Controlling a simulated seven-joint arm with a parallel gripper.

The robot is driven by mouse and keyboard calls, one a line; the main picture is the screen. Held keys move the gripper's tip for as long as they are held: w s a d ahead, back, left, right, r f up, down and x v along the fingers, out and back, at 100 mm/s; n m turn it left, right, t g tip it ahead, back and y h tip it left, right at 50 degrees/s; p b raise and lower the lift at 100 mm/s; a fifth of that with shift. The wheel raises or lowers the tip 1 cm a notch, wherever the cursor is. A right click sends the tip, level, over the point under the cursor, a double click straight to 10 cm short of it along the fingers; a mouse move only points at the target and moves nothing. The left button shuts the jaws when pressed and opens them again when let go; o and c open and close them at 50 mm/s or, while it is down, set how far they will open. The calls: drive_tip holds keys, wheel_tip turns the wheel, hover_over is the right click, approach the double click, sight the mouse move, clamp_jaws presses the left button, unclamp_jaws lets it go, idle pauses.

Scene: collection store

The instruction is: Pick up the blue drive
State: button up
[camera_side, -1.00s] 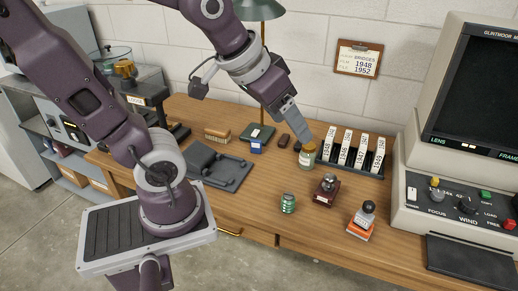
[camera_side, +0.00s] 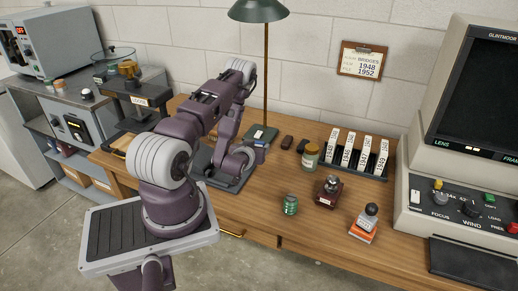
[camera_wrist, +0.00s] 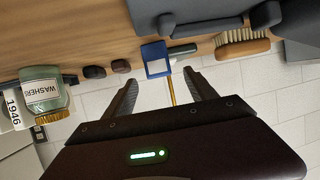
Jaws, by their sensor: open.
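The blue drive (camera_side: 260,143) is a small blue block on the desk, just in front of the lamp base. In the side view my arm partly covers it. In the wrist view, which is upside down, the blue drive (camera_wrist: 155,58) lies beyond my gripper (camera_wrist: 160,77), roughly in line with the gap between the fingertips. My gripper is open and nothing is between its fingers. In the side view the arm's end is low over the dark grey tray, left of the drive, and its fingers are hard to make out.
The dark grey tray (camera_wrist: 185,12) and a brush (camera_wrist: 242,42) are near the drive. The lamp pole (camera_side: 266,85) rises behind it. Two small dark blocks, a washer jar (camera_side: 308,158) and a labelled rack (camera_side: 369,171) stand to the right. A green can (camera_side: 290,205) is nearer the front.

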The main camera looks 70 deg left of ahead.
sight(258, 145)
drive_tip(key=x, duration=0.5)
drive_tip(key=shift+f, duration=0.3)
clamp_jaws()
drive_tip(key=shift+r, duration=0.1)
